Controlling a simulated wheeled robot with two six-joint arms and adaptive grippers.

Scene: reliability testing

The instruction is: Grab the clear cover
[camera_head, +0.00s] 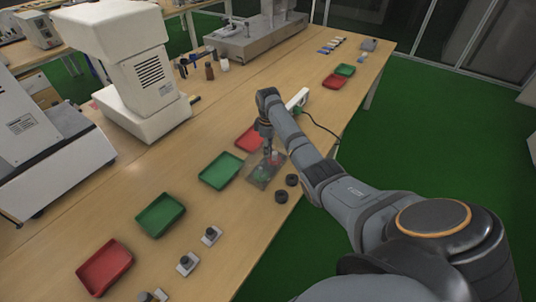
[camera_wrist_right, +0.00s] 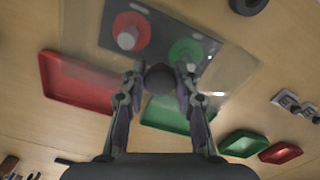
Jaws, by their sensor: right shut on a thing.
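The clear cover (camera_head: 256,181) is a see-through pane near the right edge of the table, below my right arm. In the right wrist view the clear cover (camera_wrist_right: 234,72) spreads beyond the fingers, with a round dark knob (camera_wrist_right: 160,78) between the fingertips. My right gripper (camera_head: 267,151) points down over the cover; the wrist view shows the same gripper (camera_wrist_right: 160,84) shut on this knob. A dark panel with a red round button (camera_wrist_right: 131,32) and a green one (camera_wrist_right: 187,53) shows through the cover. I cannot tell how high the cover is above the table. My left gripper is not in view.
Red and green trays line the table, including a green tray (camera_head: 220,170) left of the cover and a red tray (camera_head: 249,139) behind it. Dark round pieces (camera_head: 281,196) lie just right of it. White machines (camera_head: 140,75) stand along the left side.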

